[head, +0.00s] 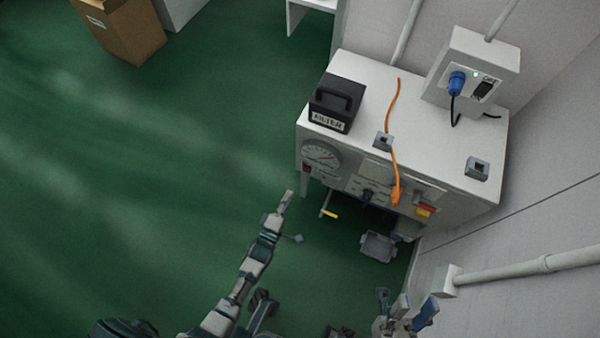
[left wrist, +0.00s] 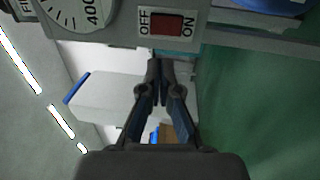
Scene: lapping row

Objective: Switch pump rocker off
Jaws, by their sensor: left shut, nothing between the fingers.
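The pump rocker is a small red switch (left wrist: 167,24) in a pale panel, with OFF on its left and ON on its right in the left wrist view. Which side is pressed in cannot be told. It shows small in the head view (head: 307,167), below the round gauge (head: 320,156) at the cabinet's left front corner. My left gripper (left wrist: 159,64) is shut and empty, its fingertips just below the rocker in the wrist picture; contact is not clear. In the head view its arm's end (head: 288,198) lies below the rocker. My right gripper (head: 403,308) is low at the right, its fingers unclear.
On the cabinet top (head: 430,150) stand a black FILTER box (head: 337,102), an orange cord (head: 391,110) and a grey socket box (head: 470,72) with a blue plug. A red-and-yellow switch (head: 425,210) is on the front. A pipe (head: 520,267) runs along the right wall. Green floor is free at left.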

